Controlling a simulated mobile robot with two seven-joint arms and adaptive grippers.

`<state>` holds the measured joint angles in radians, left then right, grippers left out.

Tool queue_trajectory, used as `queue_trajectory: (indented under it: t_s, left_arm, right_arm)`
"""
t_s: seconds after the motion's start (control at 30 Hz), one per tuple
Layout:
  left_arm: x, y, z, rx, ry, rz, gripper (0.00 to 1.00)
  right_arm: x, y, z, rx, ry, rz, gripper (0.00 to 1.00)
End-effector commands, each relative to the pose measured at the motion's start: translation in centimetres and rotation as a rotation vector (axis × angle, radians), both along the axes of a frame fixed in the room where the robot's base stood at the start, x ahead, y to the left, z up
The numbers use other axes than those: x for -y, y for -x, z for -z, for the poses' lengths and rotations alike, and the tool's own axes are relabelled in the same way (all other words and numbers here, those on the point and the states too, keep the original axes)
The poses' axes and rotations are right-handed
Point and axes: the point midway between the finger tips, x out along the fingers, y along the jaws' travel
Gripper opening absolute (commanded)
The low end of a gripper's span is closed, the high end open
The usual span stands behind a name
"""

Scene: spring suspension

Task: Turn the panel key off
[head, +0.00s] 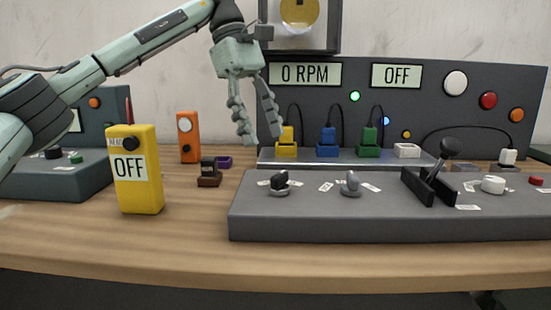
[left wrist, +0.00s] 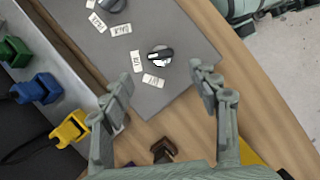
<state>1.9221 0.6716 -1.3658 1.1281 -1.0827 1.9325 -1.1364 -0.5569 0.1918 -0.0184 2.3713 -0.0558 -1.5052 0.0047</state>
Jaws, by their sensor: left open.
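A dark key-like knob (head: 281,181) on a round pale base sits at the left end of the grey control panel (head: 300,225). It also shows in the left wrist view (left wrist: 160,55), with two small white labels beside it, too small to read surely. A second, grey knob (head: 351,184) sits to its right on the panel; I cannot tell for certain which is the key. My left gripper (head: 259,136) is open and empty, above and behind the left end of the panel, fingers pointing down. In the wrist view the dark knob lies beyond and between the fingertips (left wrist: 163,82), not touched. My right gripper is not in view.
Yellow (head: 286,149), blue (head: 328,149) and green (head: 369,150) plugs stand behind the panel. A black lever (head: 440,165) rises at its right. A yellow box (head: 138,185) reading OFF stands on the table at left. Displays read 0 RPM (head: 305,74) and OFF (head: 397,76).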

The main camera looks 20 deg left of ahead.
Motion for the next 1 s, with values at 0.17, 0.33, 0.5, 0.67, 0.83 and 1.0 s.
queue_trajectory:
  t_s: [0.17, 0.33, 0.5, 0.67, 0.83, 1.0]
  left_arm:
    - [0.5, 0.1, 1.4, -0.001, -0.001, 0.000, 0.60]
    - [1.5, 0.4, 4.0, 0.000, -0.002, 0.000, 0.60]
    - [2.4, 0.6, 6.1, 0.000, 0.000, -0.001, 0.60]
    - [2.8, 0.7, 7.1, 0.001, 0.000, -0.001, 0.60]
    - [2.9, 0.7, 7.2, 0.000, 0.001, -0.001, 0.60]
    - [2.9, 0.7, 7.2, 0.001, 0.000, -0.001, 0.52]
  right_arm:
    - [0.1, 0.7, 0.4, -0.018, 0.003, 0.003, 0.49]
    - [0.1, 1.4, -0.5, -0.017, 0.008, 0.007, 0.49]
    - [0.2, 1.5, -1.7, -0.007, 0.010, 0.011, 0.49]
    - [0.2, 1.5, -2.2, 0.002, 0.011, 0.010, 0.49]
    - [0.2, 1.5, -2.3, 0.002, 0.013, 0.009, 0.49]
    - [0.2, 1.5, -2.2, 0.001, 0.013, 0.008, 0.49]
